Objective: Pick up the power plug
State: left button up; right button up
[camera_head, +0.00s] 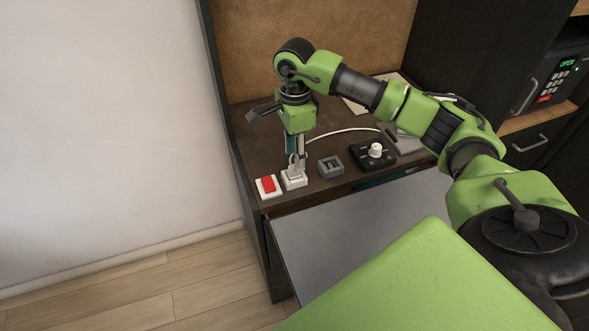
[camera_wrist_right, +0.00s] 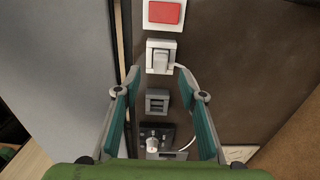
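In the head view the socket (camera_head: 295,182) is just below my right gripper (camera_head: 298,158), which points down and partly hides the plug. A white cable (camera_head: 345,131) curves away to the right, and in the wrist view it leaves beside the plug. In the wrist view my right gripper (camera_wrist_right: 159,76) has its fingers spread wide, with nothing held between them. The plug appears between and beyond the fingertips; contact cannot be told. My left gripper is not in view.
A red switch on a white plate (camera_head: 267,186) is left of the socket. A grey block (camera_head: 331,167) and a black box with a white knob (camera_head: 372,153) are to its right. Papers lie farther back. A wall and brown back panel bound the desk.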

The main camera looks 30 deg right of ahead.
aim_at(294, 173)
jog(key=shift+a+f+p, duration=0.1)
jog(key=shift+f+p, duration=0.45)
jog(key=shift+f, duration=0.1)
notch_tip(294, 173, down, 4)
jog(key=shift+w+r+p, duration=0.1)
jog(key=shift+r+p, duration=0.1)
jog(key=shift+p, duration=0.5)
jog(key=shift+f, duration=0.2)
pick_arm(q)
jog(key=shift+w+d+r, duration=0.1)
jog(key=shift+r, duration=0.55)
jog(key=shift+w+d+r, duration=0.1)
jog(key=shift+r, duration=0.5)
pick_arm(e)
grip_shut()
